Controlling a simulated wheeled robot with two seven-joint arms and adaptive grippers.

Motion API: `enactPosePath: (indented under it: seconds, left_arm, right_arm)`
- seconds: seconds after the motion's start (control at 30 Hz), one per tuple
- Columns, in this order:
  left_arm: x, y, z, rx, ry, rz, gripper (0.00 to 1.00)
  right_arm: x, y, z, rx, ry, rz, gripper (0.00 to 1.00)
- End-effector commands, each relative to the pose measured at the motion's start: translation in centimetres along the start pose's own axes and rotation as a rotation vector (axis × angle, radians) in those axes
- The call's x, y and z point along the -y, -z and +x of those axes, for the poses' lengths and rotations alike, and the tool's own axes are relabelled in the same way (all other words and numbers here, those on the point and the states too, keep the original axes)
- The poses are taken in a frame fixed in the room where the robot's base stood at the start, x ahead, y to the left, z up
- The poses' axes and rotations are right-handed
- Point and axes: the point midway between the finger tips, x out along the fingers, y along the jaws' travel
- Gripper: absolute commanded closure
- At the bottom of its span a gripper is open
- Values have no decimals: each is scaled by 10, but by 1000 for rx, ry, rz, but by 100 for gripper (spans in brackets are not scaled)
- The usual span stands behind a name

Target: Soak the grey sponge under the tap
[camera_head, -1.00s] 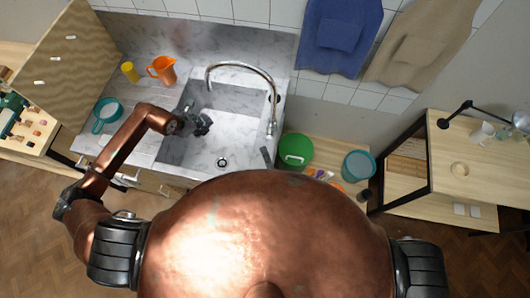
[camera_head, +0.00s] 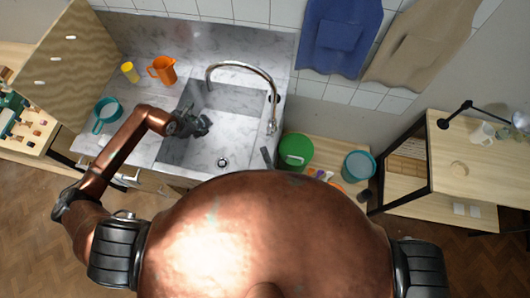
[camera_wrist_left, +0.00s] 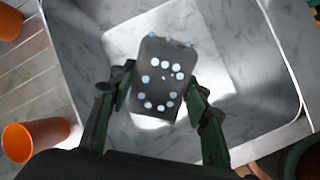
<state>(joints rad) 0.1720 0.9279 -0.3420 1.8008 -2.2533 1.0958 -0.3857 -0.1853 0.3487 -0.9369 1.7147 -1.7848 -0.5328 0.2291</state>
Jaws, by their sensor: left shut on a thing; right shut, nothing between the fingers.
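The grey sponge (camera_wrist_left: 158,82) is a dark block with pale blue dots on its upper face. In the left wrist view it sits between the fingers of my left gripper (camera_wrist_left: 160,95), which is shut on it. In the head view my left gripper (camera_head: 205,124) is over the left part of the marble sink basin (camera_head: 232,143); the sponge cannot be made out there. I cannot make out running water. My right gripper is not in view.
An orange jug (camera_head: 162,70), a yellow cup (camera_head: 130,72) and a teal pan (camera_head: 106,114) stand on the counter left of the basin. A green bucket (camera_head: 295,150) and a teal container (camera_head: 359,166) are to the right. The basin floor around the drain looks clear.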

Motion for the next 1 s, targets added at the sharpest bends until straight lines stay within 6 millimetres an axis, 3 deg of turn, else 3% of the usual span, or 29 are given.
enactPosePath:
  seconds: [0.43,1.0]
  left_arm:
    - [0,1,-3,0,0,0,75]
    - [9,19,-53,-1,0,0,75]
  right_arm:
    - [-2,0,0,0,0,0,100]
    - [-26,-3,-2,0,-1,0,100]
